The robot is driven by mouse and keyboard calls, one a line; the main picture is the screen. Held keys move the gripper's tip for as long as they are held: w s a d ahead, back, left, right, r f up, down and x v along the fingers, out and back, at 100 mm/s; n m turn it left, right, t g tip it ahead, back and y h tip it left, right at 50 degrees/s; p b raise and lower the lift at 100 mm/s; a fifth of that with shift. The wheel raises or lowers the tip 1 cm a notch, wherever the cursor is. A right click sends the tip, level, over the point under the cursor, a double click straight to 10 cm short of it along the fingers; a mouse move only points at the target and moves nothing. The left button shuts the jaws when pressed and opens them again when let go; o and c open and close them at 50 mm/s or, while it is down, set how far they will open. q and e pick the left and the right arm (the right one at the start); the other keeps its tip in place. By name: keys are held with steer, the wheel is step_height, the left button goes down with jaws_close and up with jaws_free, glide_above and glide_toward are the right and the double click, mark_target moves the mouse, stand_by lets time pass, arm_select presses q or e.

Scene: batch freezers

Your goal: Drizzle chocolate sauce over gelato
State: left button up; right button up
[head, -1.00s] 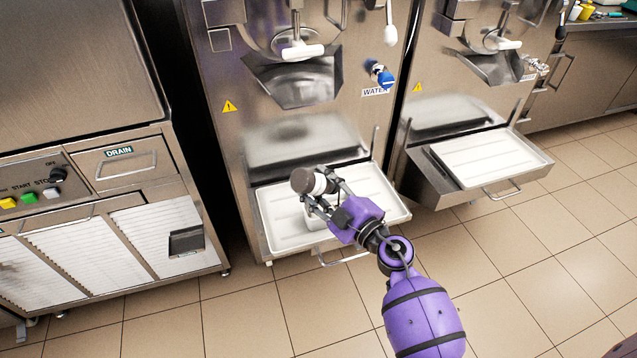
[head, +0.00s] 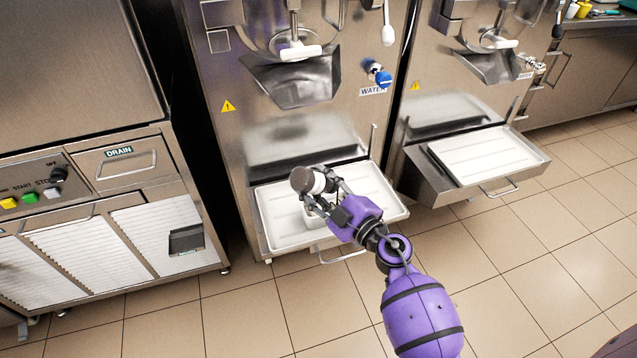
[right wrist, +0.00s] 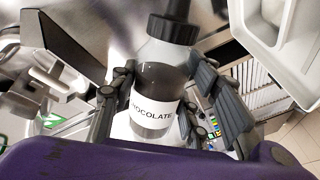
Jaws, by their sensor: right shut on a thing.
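My right gripper (head: 322,194) is shut on a chocolate sauce bottle (head: 302,180), held above the white drip tray (head: 375,208) of the middle machine. In the right wrist view the bottle (right wrist: 156,85) is clear with dark sauce, a white label reading "CHOCOLATE" and a black cap. The fingers press on both its sides. In the head view it looks tilted, with a dark round end at the left. A small white container (head: 312,219) shows partly beneath the gripper on the tray; its contents are hidden. My left gripper is not in view.
The steel chute (head: 293,80) of the middle machine hangs above the bottle. A second machine with a white tray (head: 488,157) stands to the right. A steel cabinet (head: 110,180) with a drain drawer stands to the left. The tiled floor in front is clear.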

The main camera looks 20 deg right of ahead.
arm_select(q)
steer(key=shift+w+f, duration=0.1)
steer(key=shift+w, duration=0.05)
arm_select(e)
steer(key=shift+a, duration=0.1)
steer(key=shift+a, duration=0.1)
steer(key=shift+a, duration=0.15)
steer(key=shift+a+p, duration=0.45)
steer(key=shift+a, duration=1.15)
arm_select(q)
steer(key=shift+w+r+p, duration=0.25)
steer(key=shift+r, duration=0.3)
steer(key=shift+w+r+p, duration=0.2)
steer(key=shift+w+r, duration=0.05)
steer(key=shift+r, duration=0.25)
arm_select(e)
steer(key=shift+s+a, duration=0.1)
steer(key=shift+a, duration=0.8)
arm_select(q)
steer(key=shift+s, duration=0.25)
